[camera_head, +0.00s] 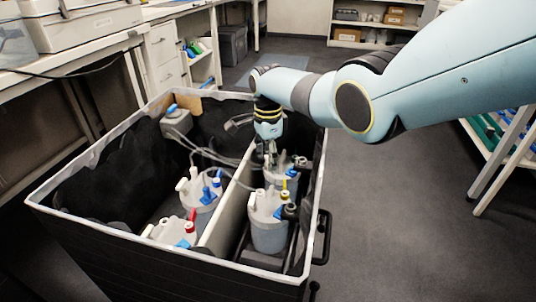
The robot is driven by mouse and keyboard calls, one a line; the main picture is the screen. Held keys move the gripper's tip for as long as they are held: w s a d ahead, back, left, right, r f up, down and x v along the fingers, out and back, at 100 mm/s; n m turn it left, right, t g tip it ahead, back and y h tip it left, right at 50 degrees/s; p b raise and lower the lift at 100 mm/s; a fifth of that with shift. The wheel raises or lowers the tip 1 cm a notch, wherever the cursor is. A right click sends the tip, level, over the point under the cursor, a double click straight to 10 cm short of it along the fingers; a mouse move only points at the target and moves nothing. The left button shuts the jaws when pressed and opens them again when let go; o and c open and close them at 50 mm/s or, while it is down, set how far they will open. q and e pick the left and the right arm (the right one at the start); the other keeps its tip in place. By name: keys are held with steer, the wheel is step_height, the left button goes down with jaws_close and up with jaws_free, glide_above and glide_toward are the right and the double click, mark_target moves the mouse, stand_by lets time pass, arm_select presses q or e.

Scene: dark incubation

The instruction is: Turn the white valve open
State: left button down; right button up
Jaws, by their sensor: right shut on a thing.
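My right gripper (267,152) reaches down into the black-lined, white-rimmed bin (82,163). It is shut at the lid of the back right vessel (287,171), on what looks like its white valve; the fingers largely hide the valve. The front right vessel (268,236) has white, yellow and black fittings on its lid. Two more vessels stand left of the white divider (227,214): one with blue fittings (201,194) and one with red and blue fittings (176,232). My left gripper is not in view.
Pale tubes (207,154) run across the bin between the vessels. A grey-white device with a blue top (176,121) sits in the back left corner. A black handle (323,237) is on the bin's right side. Benches (88,49) stand at left; open floor (400,225) lies right.

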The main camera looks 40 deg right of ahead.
steer(key=shift+n, duration=0.8)
steer(key=o, duration=1.2)
